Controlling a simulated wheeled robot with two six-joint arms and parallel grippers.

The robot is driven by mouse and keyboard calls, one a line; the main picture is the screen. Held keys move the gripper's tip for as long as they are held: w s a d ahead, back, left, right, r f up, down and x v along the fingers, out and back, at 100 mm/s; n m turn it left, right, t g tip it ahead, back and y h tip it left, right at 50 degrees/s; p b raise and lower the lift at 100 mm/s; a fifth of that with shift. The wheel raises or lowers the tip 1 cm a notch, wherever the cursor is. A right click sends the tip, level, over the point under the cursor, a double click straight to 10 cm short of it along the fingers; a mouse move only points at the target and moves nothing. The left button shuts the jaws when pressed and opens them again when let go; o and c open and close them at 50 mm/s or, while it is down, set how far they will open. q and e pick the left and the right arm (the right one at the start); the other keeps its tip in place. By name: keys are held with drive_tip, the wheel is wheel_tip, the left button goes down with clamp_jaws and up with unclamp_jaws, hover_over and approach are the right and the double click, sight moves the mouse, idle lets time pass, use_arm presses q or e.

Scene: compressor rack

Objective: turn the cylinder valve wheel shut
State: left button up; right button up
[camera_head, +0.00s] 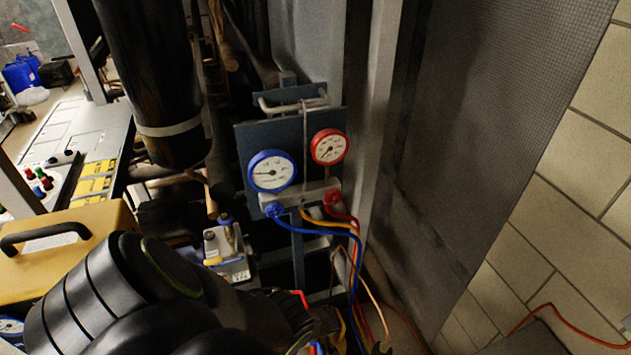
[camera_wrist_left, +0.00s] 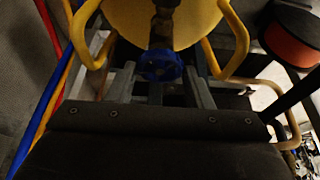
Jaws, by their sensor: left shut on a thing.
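The blue valve wheel (camera_wrist_left: 160,66) shows in the left wrist view, on a dark brass-coloured valve (camera_wrist_left: 162,30) in front of the yellow cylinder top (camera_wrist_left: 205,18). My left gripper (camera_wrist_left: 161,80) has its two grey fingers on either side of the wheel and is shut on it. In the head view my left arm comes in from the lower left, and its dark links hide most of the cylinder and wheel; the fingers cannot be made out there. My right gripper is in neither view.
A gauge manifold with a blue gauge (camera_head: 272,171) and a red gauge (camera_head: 329,147) hangs beyond my left arm. Its blue, yellow and red hoses (camera_head: 356,262) run down close to the arm. Yellow handle bars (camera_wrist_left: 236,50) flank the wheel. A yellow case (camera_head: 65,250) stands at left.

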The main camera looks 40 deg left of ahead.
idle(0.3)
use_arm(q)
drive_tip(key=o, duration=1)
drive_tip(key=shift+r, duration=0.15)
drive_tip(key=w+p+v, duration=0.1)
drive_tip(key=p+v, duration=0.4)
drive_tip(key=p, duration=0.1)
drive_tip(key=s+d, duration=0.2)
drive_tip(key=d, duration=0.1)
drive_tip(key=s+d, duration=0.2)
drive_tip(key=d, duration=0.2)
drive_tip(key=s+d, duration=0.2)
drive_tip(key=d, duration=0.1)
drive_tip(key=shift+s+d+b, duration=0.25)
drive_tip(key=shift+d+b, duration=0.05)
drive_tip(key=shift+d, duration=0.1)
